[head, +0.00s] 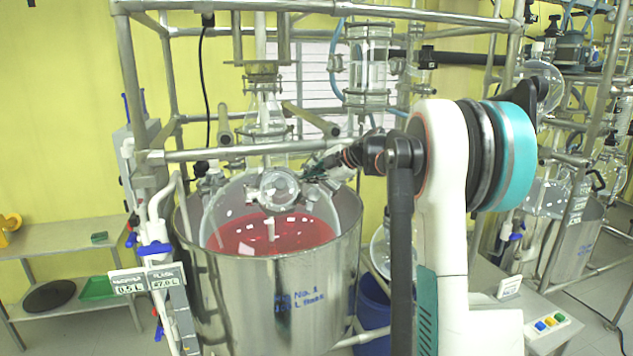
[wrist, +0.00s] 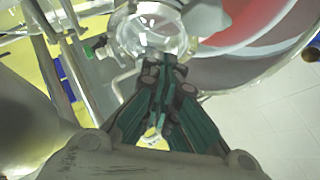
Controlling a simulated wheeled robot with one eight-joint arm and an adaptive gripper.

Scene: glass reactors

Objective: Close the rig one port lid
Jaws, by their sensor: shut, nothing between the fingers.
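Rig one is the glass reactor vessel (head: 235,205) with red liquid inside a large steel bath (head: 290,290) marked No. 1. A round clear glass piece, which looks like the port or its lid (head: 279,186), faces the head camera at the top front of the vessel. It also shows in the wrist view (wrist: 150,32), just beyond my fingertips. I cannot tell the lid from the port neck or how far the lid is swung. My gripper (head: 310,172) is beside the glass piece, on its right in the head view. In the wrist view my gripper (wrist: 168,68) is shut and empty.
Steel frame bars (head: 235,153) cross in front of and above the vessel. A glass condenser (head: 368,65) hangs at upper right.

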